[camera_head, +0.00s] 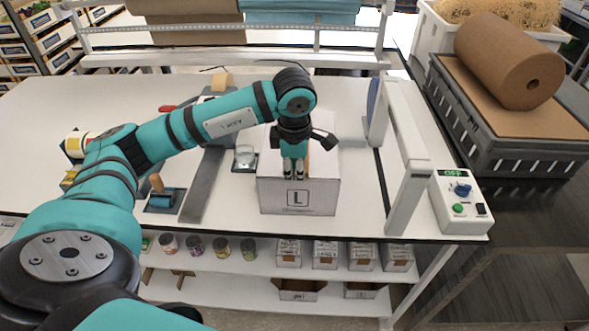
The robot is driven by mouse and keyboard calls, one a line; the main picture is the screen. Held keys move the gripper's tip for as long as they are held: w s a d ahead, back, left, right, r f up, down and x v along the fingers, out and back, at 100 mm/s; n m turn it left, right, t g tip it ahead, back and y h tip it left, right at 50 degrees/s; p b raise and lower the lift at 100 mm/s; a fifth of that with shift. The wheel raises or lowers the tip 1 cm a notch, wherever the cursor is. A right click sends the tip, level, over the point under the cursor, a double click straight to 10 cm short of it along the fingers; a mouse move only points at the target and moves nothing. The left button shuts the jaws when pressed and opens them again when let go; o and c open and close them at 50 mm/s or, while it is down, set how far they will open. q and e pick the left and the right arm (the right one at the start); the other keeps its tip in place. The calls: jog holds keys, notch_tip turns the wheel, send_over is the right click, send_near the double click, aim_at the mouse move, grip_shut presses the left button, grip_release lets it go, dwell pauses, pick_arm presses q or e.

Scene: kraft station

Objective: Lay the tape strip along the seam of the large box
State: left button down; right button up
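The large box (325,197), white with an "L" label on its front, stands on the white worktable. My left gripper (293,174) points down over the top of the box near its front edge and hides the middle of the top, where the seam would lie. Its two dark fingertips look close together; whether they are shut, touch the box or hold anything is too small to tell. A tape strip cannot be clearly made out. My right gripper is not in view.
A white frame (409,165) stands right of the box, with a control box (459,203) beyond it. A brown paper roll (510,62) lies on a dark crate. The far-left tabletop is clear.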

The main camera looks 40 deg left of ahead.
pick_arm(q)
jog(key=c, duration=1.4)
grip_release()
notch_tip(320, 180, up, 4)
jog(key=shift+r+p, duration=0.2)
jog(key=shift+p, duration=1)
